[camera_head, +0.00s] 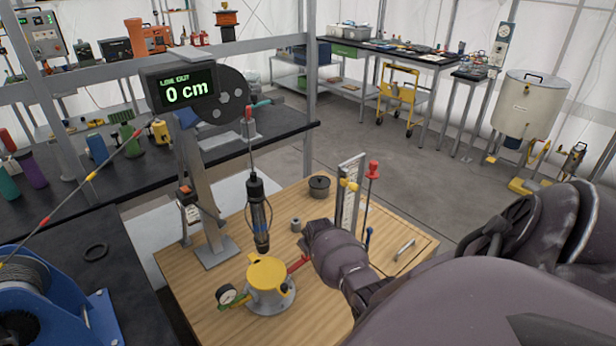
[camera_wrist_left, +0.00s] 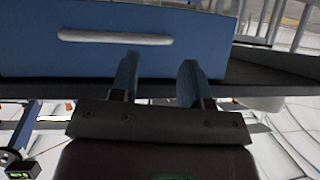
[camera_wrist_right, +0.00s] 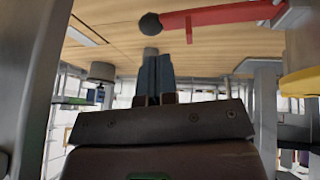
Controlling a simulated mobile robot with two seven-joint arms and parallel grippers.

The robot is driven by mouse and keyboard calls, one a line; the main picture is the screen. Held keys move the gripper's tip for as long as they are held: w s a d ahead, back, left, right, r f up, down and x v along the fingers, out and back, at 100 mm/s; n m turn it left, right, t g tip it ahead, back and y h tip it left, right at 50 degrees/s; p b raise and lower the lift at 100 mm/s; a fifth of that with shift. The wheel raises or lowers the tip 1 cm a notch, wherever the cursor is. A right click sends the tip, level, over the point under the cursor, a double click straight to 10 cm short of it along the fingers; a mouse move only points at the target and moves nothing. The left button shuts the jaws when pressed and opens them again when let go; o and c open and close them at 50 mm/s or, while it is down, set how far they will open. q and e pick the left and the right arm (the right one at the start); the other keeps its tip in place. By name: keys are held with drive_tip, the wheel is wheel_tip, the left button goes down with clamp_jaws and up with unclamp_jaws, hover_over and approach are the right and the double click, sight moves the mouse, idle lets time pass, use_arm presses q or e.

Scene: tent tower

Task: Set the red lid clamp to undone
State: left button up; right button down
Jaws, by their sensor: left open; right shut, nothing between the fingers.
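The red lid clamp (camera_head: 298,264) shows as a short red lever at the right side of the yellow-lidded vessel (camera_head: 267,272) on the wooden table. In the right wrist view the red lever (camera_wrist_right: 222,14) runs across the top and ends in a dark round knob (camera_wrist_right: 150,23). My right gripper (camera_wrist_right: 155,60) is shut and empty, with its fingertips close to that knob; I cannot tell whether they touch. In the head view my right arm covers its fingers. My left gripper (camera_wrist_left: 157,72) is open and empty, in front of a blue panel, outside the head view.
A caged probe (camera_head: 260,215) hangs from a cable just behind the vessel. A dial gauge (camera_head: 227,294) sits at its left. A dark pot (camera_head: 319,186), a scale post (camera_head: 348,195) and a red-topped rod (camera_head: 372,170) stand behind my right arm.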

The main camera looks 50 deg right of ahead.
use_arm(q)
drive_tip(key=shift+f, duration=0.15)
use_arm(e)
drive_tip(key=shift+d+f, duration=0.1)
drive_tip(key=shift+f, duration=0.05)
use_arm(q)
drive_tip(key=shift+s+f, duration=0.1)
drive_tip(key=shift+s, duration=0.25)
wheel_tip(320, 180, up, 3)
drive_tip(key=p, duration=0.3)
use_arm(e)
wheel_tip(320, 180, up, 20)
use_arm(q)
drive_tip(key=shift+a, duration=0.1)
